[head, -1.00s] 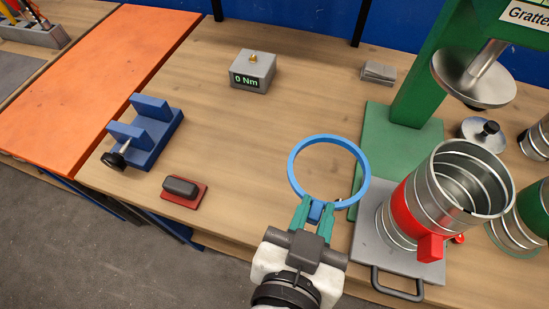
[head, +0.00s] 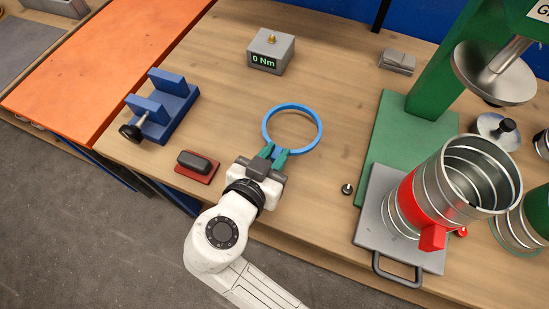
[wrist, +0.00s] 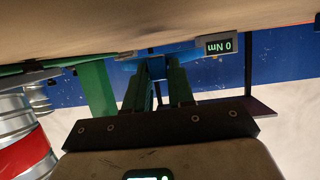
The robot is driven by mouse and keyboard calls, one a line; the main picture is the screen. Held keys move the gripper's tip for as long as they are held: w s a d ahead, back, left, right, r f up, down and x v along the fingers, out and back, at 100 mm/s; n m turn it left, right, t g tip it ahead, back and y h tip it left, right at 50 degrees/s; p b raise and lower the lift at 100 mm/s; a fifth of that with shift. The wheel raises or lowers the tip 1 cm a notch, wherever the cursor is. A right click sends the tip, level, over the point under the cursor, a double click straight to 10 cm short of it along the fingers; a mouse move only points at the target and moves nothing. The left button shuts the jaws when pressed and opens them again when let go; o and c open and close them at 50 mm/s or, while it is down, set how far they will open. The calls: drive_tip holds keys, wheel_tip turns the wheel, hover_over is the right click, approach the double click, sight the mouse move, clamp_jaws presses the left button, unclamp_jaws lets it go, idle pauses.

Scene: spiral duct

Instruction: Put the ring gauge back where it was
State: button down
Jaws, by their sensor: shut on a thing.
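The ring gauge is a thin blue ring (head: 318,128) in the head view, over the middle of the wooden bench. My gripper (head: 274,154) has its teal fingers shut on the near side of the ring. The ring lies roughly flat, and I cannot tell whether it touches the bench. In the wrist view the fingers (wrist: 160,85) show with a bit of blue between their tips; most of the ring is hidden there.
A grey torque box (head: 271,54) reading 0 Nm stands behind the ring. A blue vise (head: 165,118) and a dark block on a red pad (head: 197,165) are to the left. A green press (head: 405,130) and a spiral duct with a red clamp (head: 440,190) stand right. A small knob (head: 347,189) lies on the bench.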

drive_tip(key=shift+f, duration=1.1)
drive_tip(key=shift+f, duration=0.1)
drive_tip(key=c, duration=1)
unclamp_jaws()
drive_tip(key=shift+s, duration=0.1)
drive_tip(key=shift+o, duration=0.2)
drive_tip(key=shift+p, duration=0.3)
drive_tip(key=v, duration=0.3)
drive_tip(key=b+v, duration=0.1)
drive_tip(key=v, duration=0.3)
drive_tip(key=b+v, duration=0.1)
drive_tip(key=v, duration=0.2)
drive_tip(key=shift+s+d+r, duration=0.25)
drive_tip(key=shift+s+r, duration=0.05)
drive_tip(key=shift+s, duration=0.05)
